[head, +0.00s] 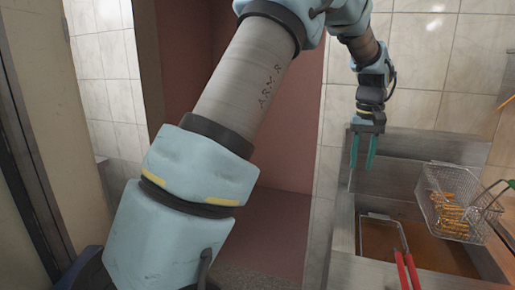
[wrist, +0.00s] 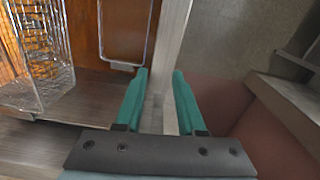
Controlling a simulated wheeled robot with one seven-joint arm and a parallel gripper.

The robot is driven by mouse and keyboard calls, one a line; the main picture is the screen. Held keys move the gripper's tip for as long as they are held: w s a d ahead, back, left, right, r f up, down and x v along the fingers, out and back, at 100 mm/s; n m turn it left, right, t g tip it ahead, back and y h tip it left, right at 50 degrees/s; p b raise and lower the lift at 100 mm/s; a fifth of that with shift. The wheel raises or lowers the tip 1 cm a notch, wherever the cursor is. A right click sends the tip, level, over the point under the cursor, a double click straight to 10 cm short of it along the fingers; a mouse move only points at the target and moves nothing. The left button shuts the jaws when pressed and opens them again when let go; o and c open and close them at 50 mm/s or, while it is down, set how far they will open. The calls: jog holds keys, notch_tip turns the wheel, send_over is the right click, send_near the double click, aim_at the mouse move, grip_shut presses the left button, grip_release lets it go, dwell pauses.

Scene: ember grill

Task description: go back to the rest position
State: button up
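My gripper (head: 362,150) hangs at the upper right of the head view, above the left back part of the metal fryer. Its two green fingers point down and stand apart, with nothing between them. In the wrist view my gripper (wrist: 160,80) also shows open and empty, with the fryer's metal edge (wrist: 172,40) beyond the fingertips. My arm crosses the head view from the lower left to the top.
The fryer (head: 343,240) holds brown oil (head: 437,256). Another basket (head: 372,217) with red handles (head: 407,270) sits in the oil. A tiled wall (head: 415,55) is behind. Floor shows left of the fryer.

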jog(key=a+f+n, duration=0.1)
jog(key=a+f, duration=0.2)
jog(key=a, duration=1.7)
jog(key=s+a+f, duration=0.2)
jog(key=s+a, duration=0.4)
jog(key=a, duration=0.2)
jog(key=s+a+f+n+t, duration=0.1)
jog(key=s+a+f, duration=0.1)
jog(key=s+a, duration=0.4)
jog(key=shift+s+a+f, duration=0.2)
jog(key=shift+a+f, duration=0.05)
jog(key=shift+a, duration=0.95)
